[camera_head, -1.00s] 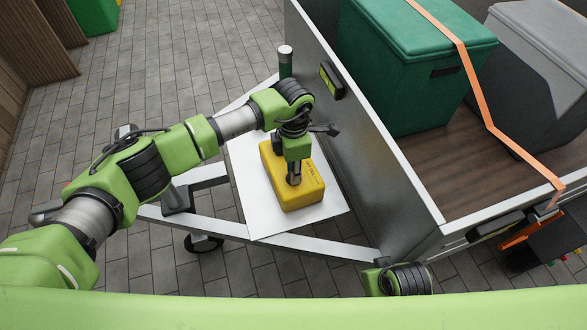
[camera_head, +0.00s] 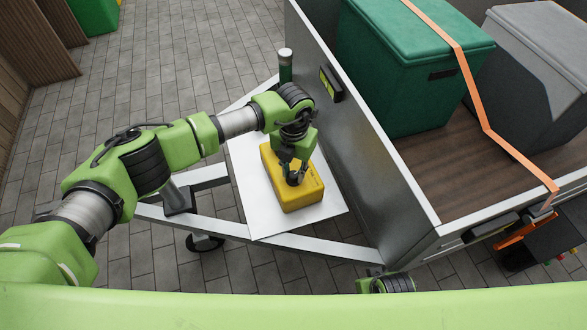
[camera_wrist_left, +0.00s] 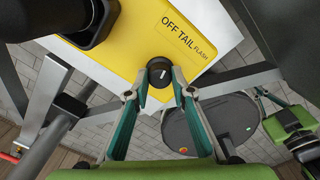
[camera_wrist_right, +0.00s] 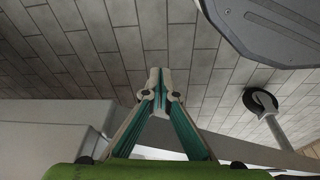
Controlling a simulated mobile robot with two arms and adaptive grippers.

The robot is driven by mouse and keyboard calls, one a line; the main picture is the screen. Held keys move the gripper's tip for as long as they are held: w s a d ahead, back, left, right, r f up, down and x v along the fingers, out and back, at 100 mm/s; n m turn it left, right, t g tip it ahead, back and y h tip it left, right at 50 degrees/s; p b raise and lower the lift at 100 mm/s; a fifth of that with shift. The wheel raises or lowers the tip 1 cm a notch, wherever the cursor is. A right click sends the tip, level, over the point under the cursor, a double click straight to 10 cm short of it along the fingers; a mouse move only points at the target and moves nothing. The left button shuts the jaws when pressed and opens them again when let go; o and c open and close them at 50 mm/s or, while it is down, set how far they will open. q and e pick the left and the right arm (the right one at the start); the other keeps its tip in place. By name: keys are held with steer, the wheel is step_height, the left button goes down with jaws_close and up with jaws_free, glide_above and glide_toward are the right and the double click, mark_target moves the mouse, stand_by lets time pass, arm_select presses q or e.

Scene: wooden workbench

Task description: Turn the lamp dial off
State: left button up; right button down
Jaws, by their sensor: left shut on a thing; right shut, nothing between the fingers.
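The yellow lamp box (camera_head: 308,186) sits on a white plate of the trailer frame. In the left wrist view, the box (camera_wrist_left: 140,40) is printed "OFF TAIL FLASH". Its small black dial (camera_wrist_left: 160,72) bears a short white mark slanting up toward the right, near the lettering. My left gripper (camera_head: 293,180) is over the box, and its fingers (camera_wrist_left: 160,82) close on the dial from both sides. In the head view the dial is hidden. My right gripper (camera_wrist_right: 158,76) is shut and empty, above the paving, away from the lamp.
The trailer's metal side wall (camera_head: 350,150) rises close to the right of the lamp. The trailer bed holds a green box (camera_head: 410,80) and a grey box (camera_head: 530,70) under an orange strap (camera_head: 470,90). A post (camera_head: 285,65) stands behind the lamp.

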mark_target(293, 174)
arm_select(q)
steer(key=n, duration=0.2)
steer(key=shift+n+p, duration=0.3)
steer(key=shift+p, duration=0.05)
steer(key=shift+n+p, duration=0.4)
steer(key=shift+n, duration=0.8)
arm_select(e)
steer(key=s+f, duration=0.3)
steer(key=f, duration=0.2)
steer(key=shift+d+f, duration=0.15)
steer(key=shift+f, duration=0.1)
arm_select(q)
steer(key=o, duration=1.1)
step_height(293, 174, up, 12)
